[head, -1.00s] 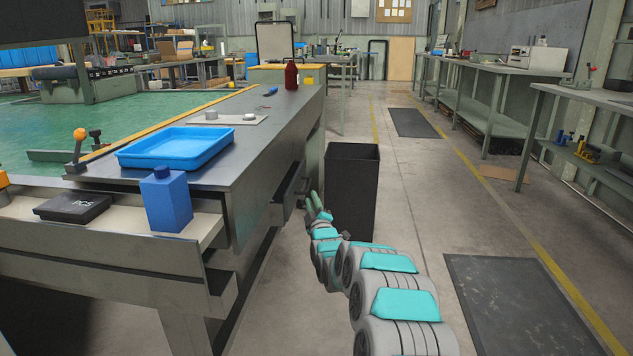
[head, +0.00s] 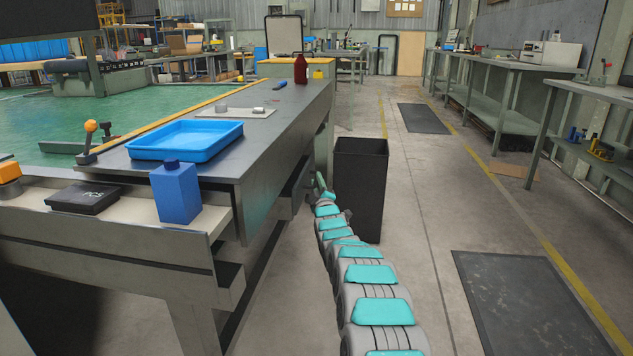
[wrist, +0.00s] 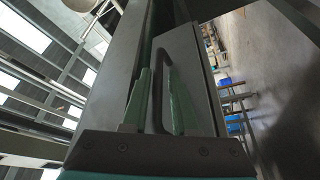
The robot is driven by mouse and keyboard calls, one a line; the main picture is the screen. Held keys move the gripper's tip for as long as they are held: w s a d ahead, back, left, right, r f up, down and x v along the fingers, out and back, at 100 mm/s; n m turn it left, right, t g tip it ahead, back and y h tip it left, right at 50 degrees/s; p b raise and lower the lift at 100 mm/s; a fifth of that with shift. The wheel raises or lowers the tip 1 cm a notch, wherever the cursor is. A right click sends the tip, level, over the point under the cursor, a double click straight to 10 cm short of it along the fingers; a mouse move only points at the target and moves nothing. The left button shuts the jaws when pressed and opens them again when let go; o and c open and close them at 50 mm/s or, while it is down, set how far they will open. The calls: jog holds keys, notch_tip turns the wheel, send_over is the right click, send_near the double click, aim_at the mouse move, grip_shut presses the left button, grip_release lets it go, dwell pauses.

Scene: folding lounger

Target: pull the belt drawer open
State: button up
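The belt drawer (head: 299,184) is a grey front on the right side of the long bench, partly behind my arm's line in the head view. Its grey front panel (wrist: 198,85) fills the middle of the wrist view. A dark bar handle (wrist: 157,95) stands on it. My gripper (wrist: 161,70) has two green fingers, one on each side of the handle, with visible gaps between them and the bar. It looks open. In the head view my gripper (head: 321,184) is small, beside the drawer; its contact with the handle is too small to tell there.
A black bin (head: 360,190) stands on the floor just right of my gripper. The bench top (head: 265,145) carries a blue tray (head: 187,141) and a red bottle (head: 300,69). A blue container (head: 175,193) stands at the near end.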

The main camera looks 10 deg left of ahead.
jog(key=shift+w+r, duration=0.2)
jog(key=shift+w, duration=0.05)
jog(key=shift+w+a, duration=0.15)
grip_shut()
jog(key=shift+f, duration=0.1)
dwell(1.4)
